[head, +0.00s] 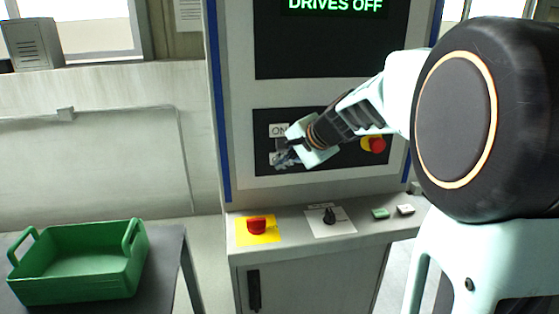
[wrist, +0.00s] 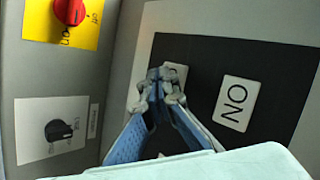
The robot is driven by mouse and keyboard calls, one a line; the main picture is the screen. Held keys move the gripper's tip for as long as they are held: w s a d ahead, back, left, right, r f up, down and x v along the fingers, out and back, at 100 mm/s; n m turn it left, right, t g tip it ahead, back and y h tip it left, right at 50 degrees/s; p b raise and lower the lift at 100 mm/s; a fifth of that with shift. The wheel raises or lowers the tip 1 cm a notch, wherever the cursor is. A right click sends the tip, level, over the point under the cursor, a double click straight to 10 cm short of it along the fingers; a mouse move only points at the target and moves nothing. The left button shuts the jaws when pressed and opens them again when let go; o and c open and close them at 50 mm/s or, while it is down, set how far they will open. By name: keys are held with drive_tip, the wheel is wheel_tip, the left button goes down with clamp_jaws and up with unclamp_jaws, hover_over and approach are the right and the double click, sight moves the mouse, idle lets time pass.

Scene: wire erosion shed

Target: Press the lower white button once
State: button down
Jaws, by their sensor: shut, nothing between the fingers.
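Two white buttons sit on the black panel of the machine front. The upper one (head: 279,130) is marked "ON" and shows whole in the wrist view (wrist: 235,103). The lower white button (wrist: 177,74) is mostly hidden behind my gripper's fingertips, in the head view too. My gripper (wrist: 159,83) is shut and empty, with its tips in front of the lower button. I cannot tell whether the tips touch the button.
A red emergency knob (head: 373,144) is right of the buttons. On the ledge are a red rotary switch (head: 257,226) on a yellow plate, a black selector knob (head: 329,216) and small blocks (head: 380,213). The screen (head: 335,40) reads "DRIVES OFF". A green crate (head: 75,290) stands at left.

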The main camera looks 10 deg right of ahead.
drive_tip(key=shift+s+b, duration=0.35)
drive_tip(key=shift+s, duration=0.4)
drive_tip(key=s+b, duration=0.2)
drive_tip(key=s, duration=0.3)
idle(0.5)
